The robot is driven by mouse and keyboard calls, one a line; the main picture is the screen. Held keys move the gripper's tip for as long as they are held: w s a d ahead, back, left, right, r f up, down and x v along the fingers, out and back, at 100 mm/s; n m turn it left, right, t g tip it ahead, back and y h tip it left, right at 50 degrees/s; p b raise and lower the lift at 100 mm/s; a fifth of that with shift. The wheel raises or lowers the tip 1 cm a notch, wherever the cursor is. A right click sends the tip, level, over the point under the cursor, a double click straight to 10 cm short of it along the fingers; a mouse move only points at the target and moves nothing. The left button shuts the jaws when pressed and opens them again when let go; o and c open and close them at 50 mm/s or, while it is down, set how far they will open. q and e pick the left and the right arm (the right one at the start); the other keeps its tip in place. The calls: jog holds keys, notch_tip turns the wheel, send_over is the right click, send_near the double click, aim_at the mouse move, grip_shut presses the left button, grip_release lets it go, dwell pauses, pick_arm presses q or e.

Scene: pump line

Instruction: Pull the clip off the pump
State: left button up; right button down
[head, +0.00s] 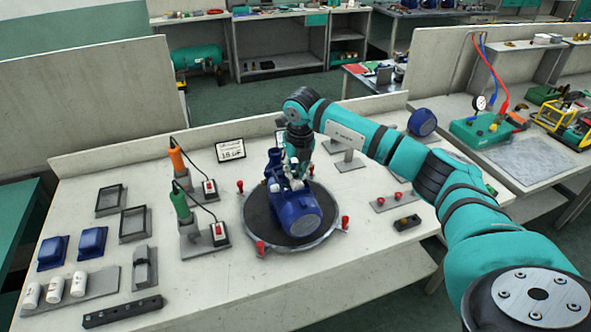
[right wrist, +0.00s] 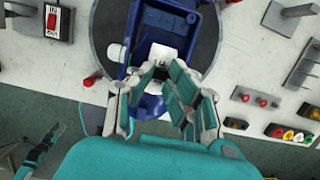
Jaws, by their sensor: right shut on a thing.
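The blue pump (head: 298,211) sits on a round dark turntable (head: 262,232) in the middle of the bench. It also shows in the right wrist view (right wrist: 194,30). My right gripper (head: 298,168) reaches down onto the pump from above. In the right wrist view its fingers (right wrist: 160,72) close around a pale piece at the pump, the clip (right wrist: 160,60). Most of the clip is hidden by the fingers, and I cannot tell whether it is still seated on the pump.
Red knobs (head: 345,223) stand around the turntable's rim. An orange-handled tool (head: 176,160) and a green-handled tool (head: 181,205) stand in holders at left. Blue covers (head: 91,242) and white cylinders (head: 54,290) lie further left.

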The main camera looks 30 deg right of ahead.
jog(key=shift+r, duration=0.15)
dwell(0.6)
jog(key=c, duration=1.8)
grip_release()
grip_shut()
jog(key=shift+r, duration=0.1)
jog(key=shift+w+p+v, duration=0.2)
jog(key=shift+p+v, duration=0.55)
jog(key=shift+v, duration=0.25)
jog(key=shift+w+p+v, duration=0.2)
jog(key=shift+p+v, duration=0.5)
jog(key=shift+v, duration=0.3)
jog(key=shift+d, duration=0.1)
